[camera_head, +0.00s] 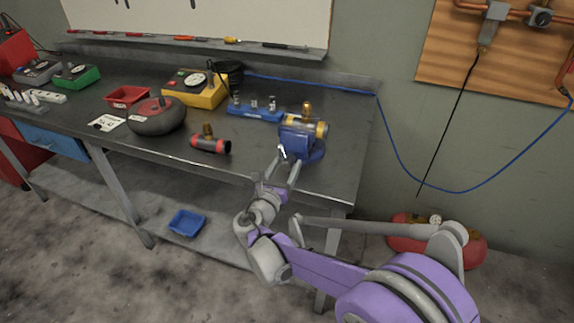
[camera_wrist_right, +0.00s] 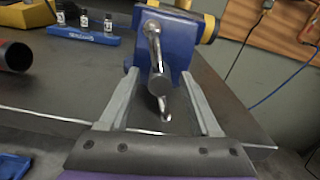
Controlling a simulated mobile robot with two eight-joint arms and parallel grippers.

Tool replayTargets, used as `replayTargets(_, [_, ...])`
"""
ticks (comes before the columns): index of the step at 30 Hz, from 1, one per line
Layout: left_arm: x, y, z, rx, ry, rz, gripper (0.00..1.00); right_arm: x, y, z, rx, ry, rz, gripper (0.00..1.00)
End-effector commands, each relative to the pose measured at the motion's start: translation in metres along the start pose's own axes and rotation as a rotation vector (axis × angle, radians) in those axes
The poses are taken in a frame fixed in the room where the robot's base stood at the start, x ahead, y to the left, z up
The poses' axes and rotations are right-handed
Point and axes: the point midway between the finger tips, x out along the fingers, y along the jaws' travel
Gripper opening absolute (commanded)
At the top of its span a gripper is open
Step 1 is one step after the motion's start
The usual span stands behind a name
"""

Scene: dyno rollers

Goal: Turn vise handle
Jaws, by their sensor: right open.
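A blue vise (camera_head: 303,146) stands near the right front of the dark workbench, with a yellow and grey cylindrical part (camera_head: 310,126) at its top. Its metal handle (camera_head: 282,152) is at the front. In the right wrist view, the vise (camera_wrist_right: 178,58) fills the upper middle, and the handle (camera_wrist_right: 156,60) hangs down toward the space between my fingers. My right gripper (camera_head: 282,164) is open just in front of the vise. In the wrist view its two fingers (camera_wrist_right: 158,88) lie on either side of the handle, apart from it. My left gripper is not in view.
A black and red cylinder (camera_head: 211,144) lies left of the vise. A blue holder (camera_head: 255,113) with small bottles stands behind. A yellow box (camera_head: 196,90), a dark round tank (camera_head: 156,117) and a red tray (camera_head: 126,96) stand further left. The bench's front edge lies below my gripper.

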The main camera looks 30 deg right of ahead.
Motion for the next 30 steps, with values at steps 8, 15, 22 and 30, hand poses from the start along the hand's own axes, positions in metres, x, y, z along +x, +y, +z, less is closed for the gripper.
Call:
replayTargets(8, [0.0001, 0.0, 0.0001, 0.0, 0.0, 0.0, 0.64, 0.0082, -0.0001, -0.0001, 0.001, 0.0, 0.0, 0.64])
replayTargets(15, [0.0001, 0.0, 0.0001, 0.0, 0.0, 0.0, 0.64, 0.0079, -0.0001, -0.0001, 0.001, 0.001, 0.0, 0.42])
replayTargets(22, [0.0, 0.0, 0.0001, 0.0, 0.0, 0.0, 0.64, 0.0077, -0.0002, -0.0002, 0.001, 0.001, 0.0, 0.01])
replayTargets(30, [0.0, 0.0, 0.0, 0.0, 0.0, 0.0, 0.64, 0.0077, -0.0002, -0.0002, 0.007, 0.001, 0.0, 0.0])
